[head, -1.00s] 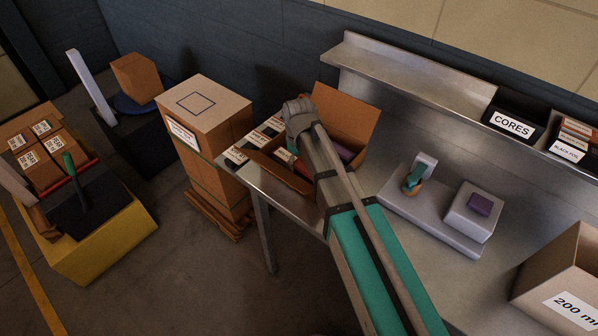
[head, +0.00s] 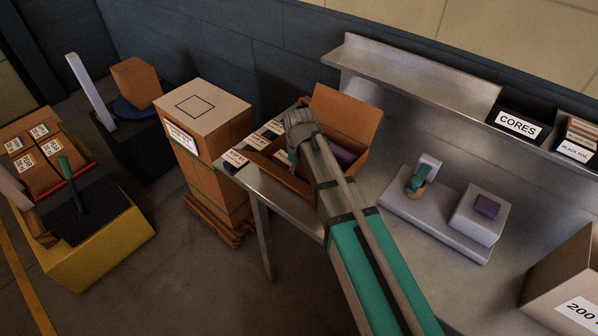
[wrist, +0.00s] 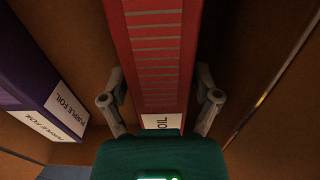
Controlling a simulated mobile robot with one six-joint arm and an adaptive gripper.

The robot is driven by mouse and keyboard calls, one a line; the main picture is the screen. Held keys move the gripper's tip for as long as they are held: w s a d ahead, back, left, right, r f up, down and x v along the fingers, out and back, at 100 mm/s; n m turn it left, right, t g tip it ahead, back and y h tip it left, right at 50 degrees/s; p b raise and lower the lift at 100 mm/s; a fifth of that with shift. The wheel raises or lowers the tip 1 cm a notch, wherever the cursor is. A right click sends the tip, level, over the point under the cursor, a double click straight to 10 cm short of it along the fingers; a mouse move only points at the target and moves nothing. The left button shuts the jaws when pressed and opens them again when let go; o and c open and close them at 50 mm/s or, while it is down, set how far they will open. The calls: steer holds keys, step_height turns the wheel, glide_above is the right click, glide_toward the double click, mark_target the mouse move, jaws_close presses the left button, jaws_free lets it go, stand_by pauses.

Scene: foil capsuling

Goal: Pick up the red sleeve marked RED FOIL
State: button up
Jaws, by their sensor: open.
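In the wrist view a long red sleeve (wrist: 155,50) with grey stripes lies in a brown carton. Its white end label is partly covered by my gripper's body; only "OIL" can be read. My gripper (wrist: 160,92) is open, with one finger on each side of the sleeve and small gaps visible. A purple sleeve (wrist: 30,75) marked PURPLE FOIL lies to the left in the same carton. In the head view the open carton (head: 345,117) stands at the bench's left end, and my arm reaches into it, hiding most of the red sleeve.
Small labelled boxes (head: 258,141) line the bench left of the carton. A grey stand (head: 435,215) and a CORES bin (head: 515,123) are to the right. A tall box stack (head: 212,140) stands beside the bench.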

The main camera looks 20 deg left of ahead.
steer(key=c, duration=1)
steer(key=shift+o, duration=0.2)
steer(key=shift+r, duration=0.2)
step_height(320, 180, up, 10)
steer(key=p, duration=1)
steer(key=shift+f, duration=0.2)
